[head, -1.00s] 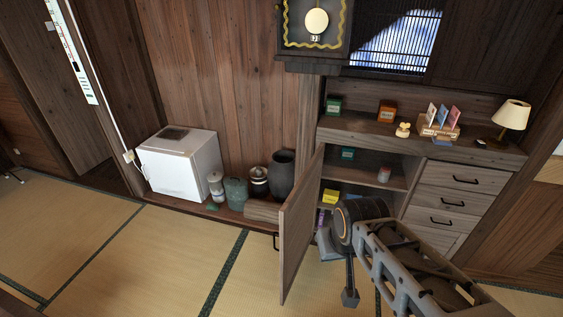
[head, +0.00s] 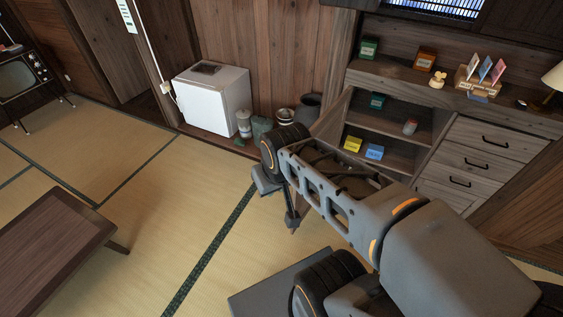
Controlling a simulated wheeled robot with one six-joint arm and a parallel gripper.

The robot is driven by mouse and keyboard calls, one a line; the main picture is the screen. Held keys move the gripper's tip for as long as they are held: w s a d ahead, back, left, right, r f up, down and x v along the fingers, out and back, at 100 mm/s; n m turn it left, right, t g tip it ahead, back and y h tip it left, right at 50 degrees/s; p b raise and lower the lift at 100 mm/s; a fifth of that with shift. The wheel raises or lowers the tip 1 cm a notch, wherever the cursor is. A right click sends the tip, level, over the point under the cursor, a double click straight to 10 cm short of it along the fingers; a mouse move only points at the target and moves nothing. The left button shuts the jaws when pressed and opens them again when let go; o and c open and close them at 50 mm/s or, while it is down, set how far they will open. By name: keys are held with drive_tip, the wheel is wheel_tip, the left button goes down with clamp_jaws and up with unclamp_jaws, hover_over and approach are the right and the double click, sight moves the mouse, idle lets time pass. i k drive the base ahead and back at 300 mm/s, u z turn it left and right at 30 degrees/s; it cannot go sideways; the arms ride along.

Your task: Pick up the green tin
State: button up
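A dark green tin (head: 369,48) stands on the cabinet's upper ledge at its left end. A second, teal-green tin (head: 377,101) stands on the shelf inside the open cabinet (head: 402,128), below it. My arm reaches from the lower right toward the cabinet's left side. My gripper (head: 291,219) hangs low over the tatami, in front of the cabinet and well apart from both green tins. It is small and partly hidden by my arm, so I cannot tell whether its fingers are open.
An orange tin (head: 425,60), a figurine (head: 438,80) and a card holder (head: 480,80) share the ledge. A can (head: 410,127), a yellow box (head: 352,144) and a blue box (head: 374,152) are inside. The cabinet door (head: 332,118) stands open. A low table (head: 55,240) is left.

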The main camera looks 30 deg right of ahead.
sight(368, 46)
drive_tip(key=u, duration=1.2)
drive_tip(key=i, duration=1.6)
drive_tip(key=z, duration=3.45)
